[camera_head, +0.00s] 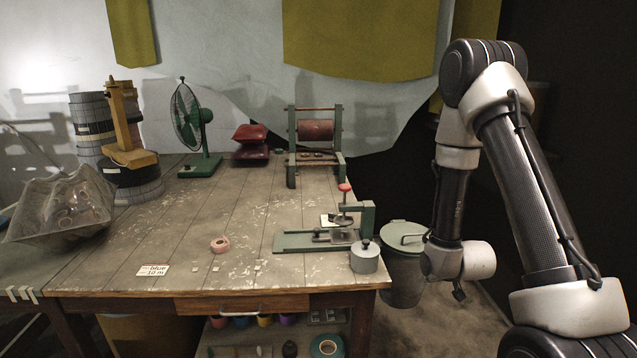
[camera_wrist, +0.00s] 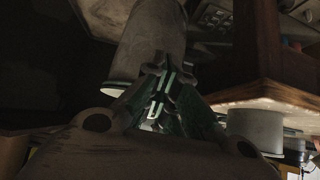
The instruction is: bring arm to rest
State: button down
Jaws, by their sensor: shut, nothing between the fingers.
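The wooden table (camera_head: 120,255) bears a pink tape roll (camera_head: 220,245), a "blue 10 m" card (camera_head: 153,270), a green bench device (camera_head: 300,241), a small lidded pot (camera_head: 365,258), a fan (camera_head: 187,118) and a drum winder (camera_head: 316,130). The table's right edge is near my gripper.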

jog(key=s+f+g, duration=0.4)
jog(key=s, duration=0.3)
jog(key=s+r+g, duration=0.3)
jog(key=s+r, duration=0.7)
jog(key=r, duration=0.5)
jog(key=s+r+t, duration=0.1)
jog(key=s+r, duration=0.5)
jog(key=r, duration=0.5)
jog(key=s+a+r+t, duration=0.1)
jog(key=s+r, duration=0.4)
jog(key=r, duration=0.6)
jog(key=shift+s, duration=0.35)
jog(key=shift+r, duration=0.15)
